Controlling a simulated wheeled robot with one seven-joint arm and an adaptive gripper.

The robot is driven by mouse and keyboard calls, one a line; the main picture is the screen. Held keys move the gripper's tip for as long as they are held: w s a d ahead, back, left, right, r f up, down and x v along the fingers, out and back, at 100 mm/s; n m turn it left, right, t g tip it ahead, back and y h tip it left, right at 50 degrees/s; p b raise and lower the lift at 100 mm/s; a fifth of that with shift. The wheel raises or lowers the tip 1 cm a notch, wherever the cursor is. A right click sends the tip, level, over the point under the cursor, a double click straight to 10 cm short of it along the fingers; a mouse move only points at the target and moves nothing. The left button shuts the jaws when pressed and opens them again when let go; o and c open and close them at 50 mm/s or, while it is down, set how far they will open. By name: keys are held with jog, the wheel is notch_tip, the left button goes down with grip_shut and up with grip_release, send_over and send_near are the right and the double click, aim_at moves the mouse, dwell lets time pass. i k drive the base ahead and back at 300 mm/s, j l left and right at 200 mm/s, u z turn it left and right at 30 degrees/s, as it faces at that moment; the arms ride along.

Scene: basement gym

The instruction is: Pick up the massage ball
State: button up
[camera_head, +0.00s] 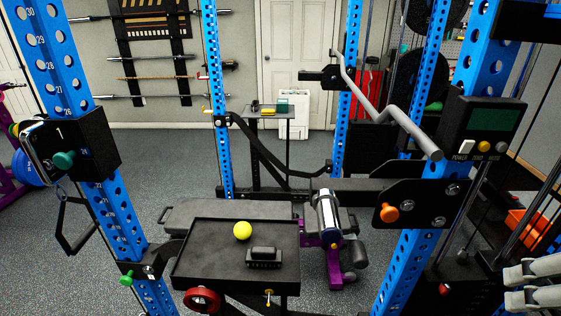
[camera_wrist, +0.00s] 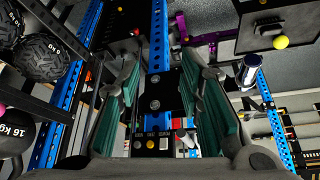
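The massage ball (camera_head: 242,231) is a small yellow ball. It rests on a black tray (camera_head: 205,262) in the lower middle of the head view, behind and left of a small black block-like object (camera_head: 264,257). In the wrist view the ball (camera_wrist: 281,42) shows near the upper right, off to the side of the fingers. My gripper (camera_head: 514,287) is at the lower right edge of the head view, well right of the tray and partly cut off. In the wrist view its teal-padded fingers (camera_wrist: 157,62) stand wide apart with nothing held between them.
Blue rack posts (camera_head: 417,235) stand between my gripper and the tray, with a display box (camera_head: 483,128) mounted above. A silver cylinder (camera_head: 327,218) stands right of the tray. A bench (camera_head: 180,213) lies behind it. Kettlebells (camera_wrist: 15,135) show left in the wrist view.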

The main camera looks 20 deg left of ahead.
aim_at(243, 230)
jog(key=u, duration=1.2)
jog(key=i+j+z, duration=0.1)
jog(key=i+z, duration=0.2)
jog(key=i+j+z, duration=0.1)
jog(key=i+z, duration=0.15)
